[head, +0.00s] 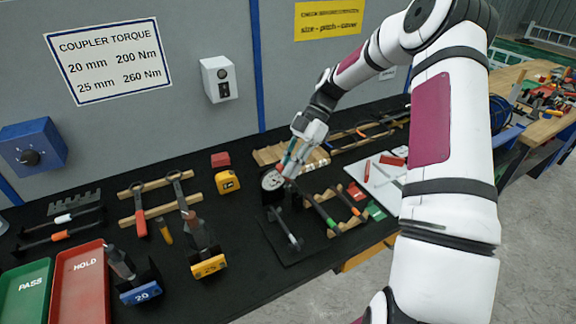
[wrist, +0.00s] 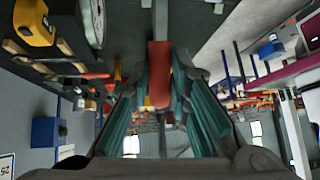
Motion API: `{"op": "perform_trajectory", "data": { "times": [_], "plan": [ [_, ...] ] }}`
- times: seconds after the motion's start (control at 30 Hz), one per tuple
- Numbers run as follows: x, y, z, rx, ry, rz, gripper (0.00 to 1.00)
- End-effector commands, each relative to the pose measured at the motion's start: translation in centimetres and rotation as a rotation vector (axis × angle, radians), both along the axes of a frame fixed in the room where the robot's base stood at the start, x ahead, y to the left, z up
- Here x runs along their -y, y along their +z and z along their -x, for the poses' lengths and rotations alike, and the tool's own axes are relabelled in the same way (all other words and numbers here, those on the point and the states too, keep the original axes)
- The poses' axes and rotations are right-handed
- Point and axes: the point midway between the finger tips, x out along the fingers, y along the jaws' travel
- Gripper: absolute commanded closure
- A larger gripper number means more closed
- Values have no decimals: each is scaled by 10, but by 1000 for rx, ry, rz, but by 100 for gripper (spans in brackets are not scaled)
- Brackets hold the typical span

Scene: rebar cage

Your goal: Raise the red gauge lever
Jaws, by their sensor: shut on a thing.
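The gauge (head: 272,181) has a round white dial on a dark stand on the black bench mat; part of its rim shows at the top left of the wrist view (wrist: 96,20). My gripper (head: 290,160) reaches down from the upper right, right beside the dial. In the wrist view the red lever (wrist: 159,78) lies between the two teal fingers of my gripper (wrist: 162,92), which is shut on it. A grey shaft continues from the red grip towards the top of that view.
A yellow tape measure (head: 228,181) and a red block (head: 220,159) lie left of the gauge. Wooden rails with tools (head: 330,208) lie to its right. Red (head: 78,282) and green (head: 24,292) trays stand at the front left.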

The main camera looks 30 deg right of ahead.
Motion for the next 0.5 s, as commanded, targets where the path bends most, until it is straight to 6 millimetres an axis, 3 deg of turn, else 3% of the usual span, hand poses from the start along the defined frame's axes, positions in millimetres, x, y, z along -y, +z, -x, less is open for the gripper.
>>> {"op": "perform_trajectory", "data": {
  "times": [0.03,0.07,0.13,0.5],
  "plan": [
    [0,-1,0,-1,-1,0,100],
    [0,-1,0,-1,-1,0,80],
    [0,-1,0,0,-1,1,64],
    [2,1,-1,0,-1,1,62]
  ]
}}
